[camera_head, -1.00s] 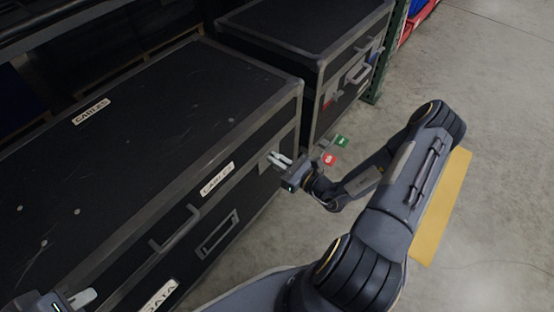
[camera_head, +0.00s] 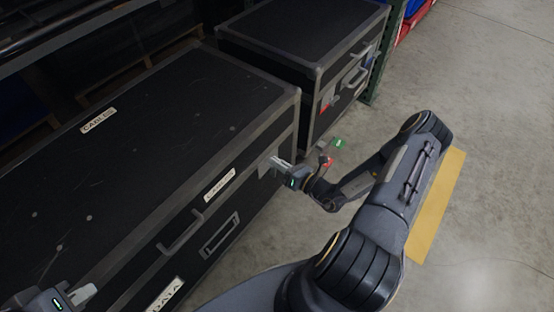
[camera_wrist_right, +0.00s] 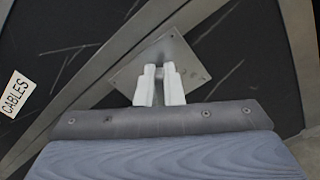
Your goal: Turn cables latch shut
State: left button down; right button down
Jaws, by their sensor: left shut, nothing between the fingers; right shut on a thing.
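The black case labelled CABLES (camera_head: 150,110) fills the left of the head view, with a CABLES label (camera_wrist_right: 15,94) also in the right wrist view. Its latch sits on a grey metal plate (camera_wrist_right: 181,55) on the case front near the right corner. My right gripper (camera_head: 278,163) is at this plate, its white fingers (camera_wrist_right: 160,82) shut on the latch's small grey knob (camera_wrist_right: 158,70). Most of the knob is hidden between the fingers. My left gripper (camera_head: 82,295) is shut and empty at the lower left, by the case's front edge.
A second black case (camera_head: 300,40) stands behind, with handles and a red tag (camera_head: 327,104) on its front. A green tag (camera_head: 338,143) and a red tag (camera_head: 328,162) show beside my right gripper. Open concrete floor (camera_head: 480,110) with a yellow stripe (camera_head: 437,205) lies to the right.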

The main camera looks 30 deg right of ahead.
jog(key=m+p, duration=0.1)
jog(key=m, duration=0.1)
jog(key=shift+d+f+m, duration=0.1)
jog(key=shift+d+m, duration=0.05)
jog(key=shift+m, duration=0.25)
jog(key=m, duration=0.2)
jog(key=shift+w+d+f+m+p, duration=0.1)
jog(key=shift+d+f+m+p, duration=0.1)
jog(key=shift+m+p, duration=0.15)
jog(key=m, duration=0.2)
jog(key=f+m, duration=0.1)
jog(key=m, duration=0.2)
jog(key=shift+m, duration=0.25)
jog(key=c, duration=1.6)
grip_release()
jog(key=shift+o, duration=0.2)
jog(key=p+v, duration=0.1)
jog(key=v, duration=0.6)
jog(key=shift+s+d+p, duration=0.15)
jog(key=shift+s+p, duration=0.15)
jog(key=shift+s, duration=0.05)
